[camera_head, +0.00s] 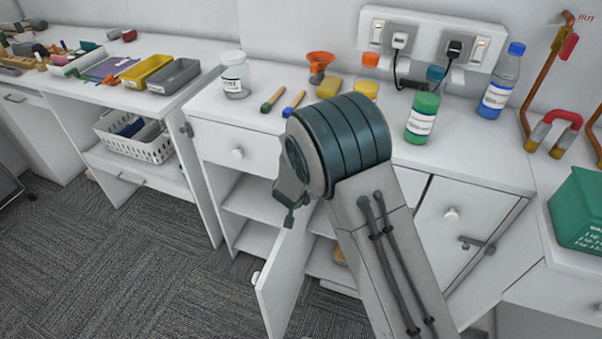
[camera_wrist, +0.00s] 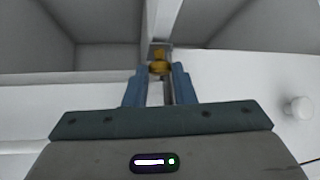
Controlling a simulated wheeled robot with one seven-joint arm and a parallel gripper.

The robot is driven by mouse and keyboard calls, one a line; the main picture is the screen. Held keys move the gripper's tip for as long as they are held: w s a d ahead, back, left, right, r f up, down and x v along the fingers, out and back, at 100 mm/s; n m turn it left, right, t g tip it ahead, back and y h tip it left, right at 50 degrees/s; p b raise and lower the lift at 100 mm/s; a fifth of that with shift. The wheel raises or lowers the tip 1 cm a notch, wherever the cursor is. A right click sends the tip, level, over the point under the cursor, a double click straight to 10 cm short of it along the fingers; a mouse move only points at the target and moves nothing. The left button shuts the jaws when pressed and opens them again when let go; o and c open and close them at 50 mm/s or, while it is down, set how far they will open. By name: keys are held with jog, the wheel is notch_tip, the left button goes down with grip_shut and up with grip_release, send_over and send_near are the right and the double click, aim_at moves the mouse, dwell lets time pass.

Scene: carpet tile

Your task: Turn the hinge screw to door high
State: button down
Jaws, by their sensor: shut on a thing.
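In the wrist view a small brass-yellow hinge screw (camera_wrist: 159,68) sits at the edge of the white cabinet, below a grey metal piece. My gripper (camera_wrist: 159,72) has its two blue fingers on either side of the screw, shut on it. A cabinet door (camera_head: 284,277) stands open under the counter in the head view. My arm covers much of the cabinet front there, and the screw and fingertips cannot be made out in that view.
The white counter (camera_head: 465,160) above holds several bottles, including a green-lidded jar (camera_head: 422,118), and small tools. A closed door (camera_head: 452,237) with a round knob lies right of my arm. Carpet floor (camera_head: 130,270) is clear at left.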

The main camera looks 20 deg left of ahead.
jog(key=shift+a+r+m+h+p, duration=0.15)
jog(key=shift+m+h+p, duration=0.7)
jog(key=shift+p, duration=1.85)
jog(key=shift+a+r+m+h+p, duration=0.15)
jog(key=shift+m+h+p, duration=0.7)
jog(key=shift+p, duration=1.85)
jog(key=shift+a+f+m+h+p, duration=0.15)
jog(key=shift+m+h+p, duration=0.15)
jog(key=shift+m+p, duration=0.65)
jog(key=shift+w+a+f+m+g+h+p, duration=0.15)
jog(key=shift+m+g+h+p, duration=0.15)
jog(key=shift+m+g+h, duration=0.4)
jog(key=shift+m, duration=0.35)
jog(key=c, duration=1.5)
grip_release()
jog(key=b+v, duration=0.2)
jog(key=v, duration=1.2)
jog(key=shift+f, duration=0.2)
